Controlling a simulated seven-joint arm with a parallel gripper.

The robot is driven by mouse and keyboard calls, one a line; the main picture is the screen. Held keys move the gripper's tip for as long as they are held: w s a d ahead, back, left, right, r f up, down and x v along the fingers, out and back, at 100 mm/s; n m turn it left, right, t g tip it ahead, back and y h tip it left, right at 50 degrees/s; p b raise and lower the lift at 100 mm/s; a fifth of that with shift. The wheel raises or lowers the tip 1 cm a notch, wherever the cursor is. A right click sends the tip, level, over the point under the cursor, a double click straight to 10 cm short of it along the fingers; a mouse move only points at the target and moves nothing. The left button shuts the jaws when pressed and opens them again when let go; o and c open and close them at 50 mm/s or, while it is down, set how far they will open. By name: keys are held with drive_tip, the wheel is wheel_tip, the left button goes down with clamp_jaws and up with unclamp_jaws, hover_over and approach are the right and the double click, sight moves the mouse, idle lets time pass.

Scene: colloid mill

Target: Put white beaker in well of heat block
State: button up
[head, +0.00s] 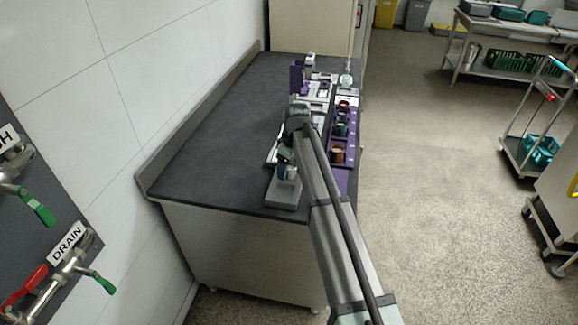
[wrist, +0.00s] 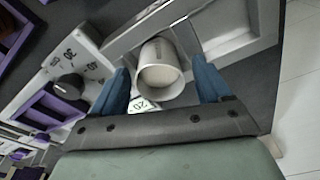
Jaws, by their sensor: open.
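The white beaker (wrist: 160,78) shows in the wrist view, its round mouth facing the camera. My gripper (wrist: 160,66) is open, with one blue finger on each side of the beaker and visible gaps between. Grey metal surfaces (wrist: 228,45) surround the beaker. I cannot tell whether it sits inside a well or which part is the heat block. In the head view my gripper (head: 287,170) is low over a grey block (head: 283,195) at the counter's near end. The beaker is not clear there.
A white panel with a black knob (wrist: 70,87) and purple frames (wrist: 58,110) lie left of the beaker in the wrist view. A purple rack (head: 341,150) with coloured items stands right of my arm in the head view. The dark counter (head: 215,130) is clear at left.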

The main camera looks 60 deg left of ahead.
wheel_tip(320, 180, up, 12)
drive_tip(key=d, duration=0.1)
drive_tip(key=shift+w+d, duration=0.15)
drive_tip(key=shift+w, duration=0.15)
